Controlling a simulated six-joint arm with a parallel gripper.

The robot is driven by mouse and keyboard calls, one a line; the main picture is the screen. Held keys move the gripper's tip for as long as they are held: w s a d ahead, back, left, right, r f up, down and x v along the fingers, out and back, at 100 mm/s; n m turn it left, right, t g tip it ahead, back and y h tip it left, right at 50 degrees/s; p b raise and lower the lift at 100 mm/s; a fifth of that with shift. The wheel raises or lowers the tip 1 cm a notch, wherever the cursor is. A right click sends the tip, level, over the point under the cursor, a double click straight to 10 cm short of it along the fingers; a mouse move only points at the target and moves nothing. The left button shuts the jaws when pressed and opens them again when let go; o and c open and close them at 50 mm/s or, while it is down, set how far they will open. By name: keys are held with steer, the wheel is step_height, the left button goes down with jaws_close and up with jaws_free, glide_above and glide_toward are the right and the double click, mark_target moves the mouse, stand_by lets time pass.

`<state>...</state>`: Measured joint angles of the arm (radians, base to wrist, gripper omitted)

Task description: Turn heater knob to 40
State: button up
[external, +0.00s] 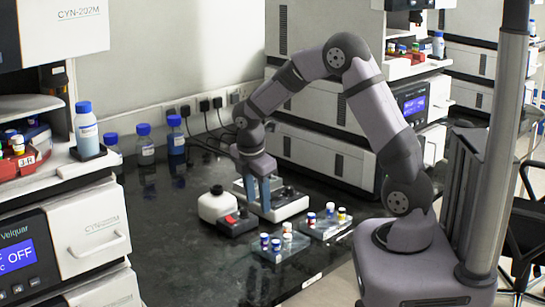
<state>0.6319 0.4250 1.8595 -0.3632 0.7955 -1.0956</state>
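The heater is most likely the low white device (291,206) on the dark bench, in the middle of the external view. Its top bears a dark part towards the right. My gripper (258,205) points straight down over the left part of this device, its two blue fingers reaching to its top. A narrow gap shows between the fingers. The knob cannot be made out; the fingers may hide it. Whether they touch or hold it cannot be told. No scale or number is readable.
Two clear vial racks, front (280,250) and right (327,227), stand nearby. Blue-capped bottles (145,148) line the back left. Bench (180,265) is clear at front left.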

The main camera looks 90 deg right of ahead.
mark_target(290, 187)
steer(key=s+d+r+n+g+h+p, duration=0.15)
steer(key=s+d, duration=0.25)
steer(key=d, duration=0.4)
steer(key=s+d+r+n+y+p, duration=0.1)
steer(key=s+d+n+p, duration=0.15)
steer(key=d, duration=0.55)
steer(key=shift+h, duration=0.25)
steer(key=shift+s+p+x, duration=0.15)
steer(key=shift+p+x, duration=0.1)
steer(key=shift+x, duration=1.7)
steer(key=shift+s+p+x, duration=0.15)
steer(key=shift+p+x, duration=0.1)
steer(key=shift+x, duration=1.7)
jaws_close()
